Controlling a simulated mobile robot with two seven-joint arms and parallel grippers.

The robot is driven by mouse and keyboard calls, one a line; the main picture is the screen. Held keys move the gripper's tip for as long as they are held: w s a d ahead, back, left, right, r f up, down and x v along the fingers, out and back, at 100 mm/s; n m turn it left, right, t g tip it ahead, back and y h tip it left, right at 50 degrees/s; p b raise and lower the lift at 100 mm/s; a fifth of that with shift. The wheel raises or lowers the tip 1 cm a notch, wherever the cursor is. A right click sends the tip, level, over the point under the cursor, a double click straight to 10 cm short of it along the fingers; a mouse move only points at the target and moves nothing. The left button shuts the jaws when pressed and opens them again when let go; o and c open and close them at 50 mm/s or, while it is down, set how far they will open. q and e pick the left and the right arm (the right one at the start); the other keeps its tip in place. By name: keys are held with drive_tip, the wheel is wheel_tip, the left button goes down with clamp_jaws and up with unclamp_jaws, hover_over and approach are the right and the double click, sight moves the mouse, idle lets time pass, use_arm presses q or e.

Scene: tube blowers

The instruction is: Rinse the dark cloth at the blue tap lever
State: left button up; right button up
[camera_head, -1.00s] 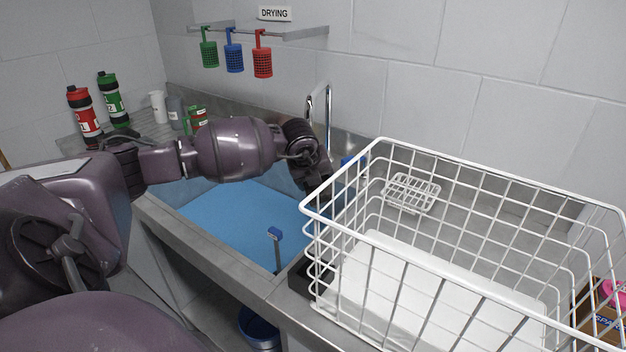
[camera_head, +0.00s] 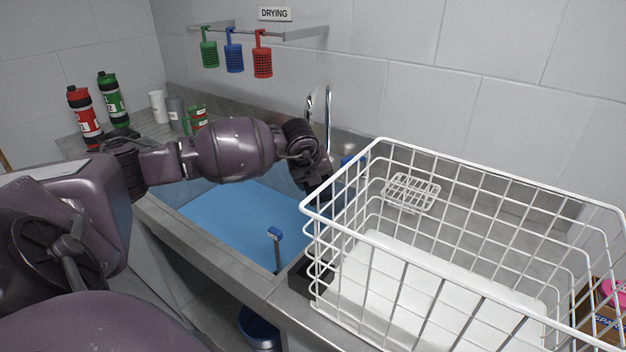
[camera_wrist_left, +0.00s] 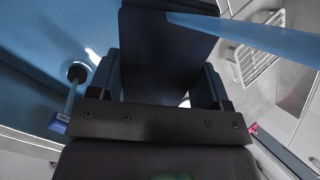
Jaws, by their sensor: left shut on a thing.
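My left gripper (camera_head: 322,188) reaches over the right end of the blue-lined sink (camera_head: 225,212), its jaws mostly hidden behind the wrist and a white basket. In the left wrist view the gripper (camera_wrist_left: 160,72) is shut on the dark cloth (camera_wrist_left: 165,45), a dark flat shape between its fingers. The cloth cannot be made out in the head view. The chrome tap (camera_head: 329,118) stands behind my wrist. A blue piece, apparently the tap lever (camera_head: 347,163), shows just right of the wrist; contact cannot be told. My right gripper is out of view.
The white wire basket (camera_head: 372,240) stands close right of my gripper. A blue-topped upright (camera_head: 275,234) rises at the sink's front, also in the wrist view (camera_wrist_left: 72,95). Bottles (camera_head: 112,98) and cups stand at the left. Coloured holders (camera_head: 233,57) hang on the wall rail.

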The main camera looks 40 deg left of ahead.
sight(307, 193)
use_arm(q)
drive_tip(key=shift+d, duration=0.1)
drive_tip(key=shift+s+d+r+p, duration=0.1)
drive_tip(key=shift+s+r+p, duration=0.05)
drive_tip(key=shift+s+p, duration=0.45)
drive_tip(key=shift+s+d+p, duration=0.25)
drive_tip(key=shift+s+p, duration=0.25)
drive_tip(key=shift+s, duration=0.6)
drive_tip(key=shift+s+d+p, duration=0.25)
drive_tip(key=shift+s+p, duration=0.3)
drive_tip(key=shift+s, duration=0.45)
drive_tip(key=shift+s+d+p, duration=0.15)
drive_tip(key=shift+s+p, duration=0.1)
drive_tip(key=shift+s, duration=0.35)
drive_tip(key=shift+s+d+p, duration=0.15)
drive_tip(key=shift+s+p, duration=0.05)
drive_tip(key=shift+s, duration=0.4)
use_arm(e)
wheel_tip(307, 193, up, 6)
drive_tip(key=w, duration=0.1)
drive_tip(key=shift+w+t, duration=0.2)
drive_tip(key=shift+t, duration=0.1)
